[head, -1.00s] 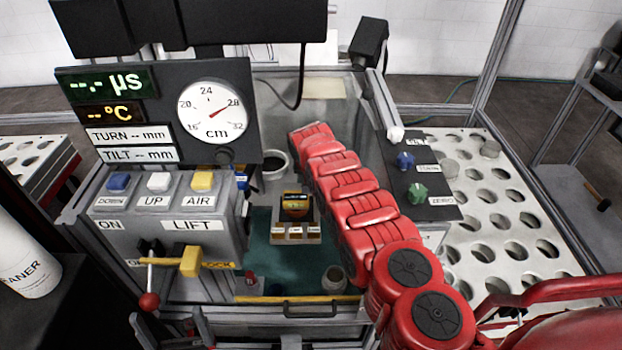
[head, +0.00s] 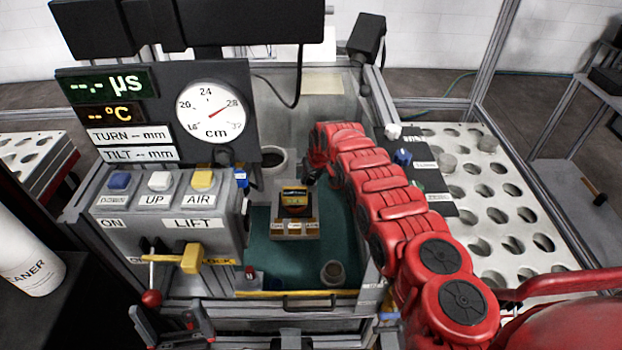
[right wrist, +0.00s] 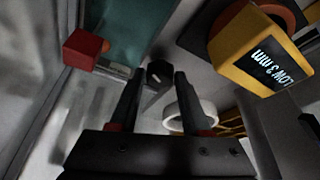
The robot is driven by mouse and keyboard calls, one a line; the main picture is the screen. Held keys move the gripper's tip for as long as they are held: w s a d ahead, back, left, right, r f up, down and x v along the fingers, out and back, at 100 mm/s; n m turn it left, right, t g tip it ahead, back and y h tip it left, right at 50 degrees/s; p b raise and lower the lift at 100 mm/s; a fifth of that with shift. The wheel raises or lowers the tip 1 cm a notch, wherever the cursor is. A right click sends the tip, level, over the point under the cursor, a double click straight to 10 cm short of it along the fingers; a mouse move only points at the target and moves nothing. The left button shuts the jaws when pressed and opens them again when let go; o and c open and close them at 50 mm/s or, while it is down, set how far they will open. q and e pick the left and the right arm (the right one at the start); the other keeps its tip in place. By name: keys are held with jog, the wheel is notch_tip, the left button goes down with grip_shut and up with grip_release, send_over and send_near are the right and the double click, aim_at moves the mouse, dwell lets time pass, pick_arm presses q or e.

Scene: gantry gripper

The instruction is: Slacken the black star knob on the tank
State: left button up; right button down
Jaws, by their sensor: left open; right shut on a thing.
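The tank (head: 345,110) is an open grey box with a teal floor. My right arm reaches into it from the right. My right gripper (head: 312,172) is small and partly hidden by the arm in the head view. In the right wrist view, the right gripper (right wrist: 157,76) has a small black knob (right wrist: 158,72) between its fingertips and is shut on it. This looks like the black star knob, but its lobes are too dark to make out. My left gripper (head: 176,322) is open and empty at the lower left, in front of the tank.
A yellow block (right wrist: 250,48) labelled LOW 3 mm and a red block (right wrist: 84,48) flank the fingers. A control box (head: 165,240) with a yellow lever (head: 192,258) stands left. A perforated table (head: 500,215) lies right. A small cup (head: 332,272) stands at the tank's front.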

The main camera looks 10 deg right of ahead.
dwell(0.3)
jog(key=shift+n, duration=0.3)
jog(key=shift+c, duration=1.9)
grip_release()
jog(key=shift+p+v, duration=0.5)
jog(key=shift+v, duration=0.4)
jog(key=b+v, duration=0.1)
jog(key=v, duration=1.4)
jog(key=shift+s+d+r, duration=0.2)
jog(key=shift+d, duration=0.05)
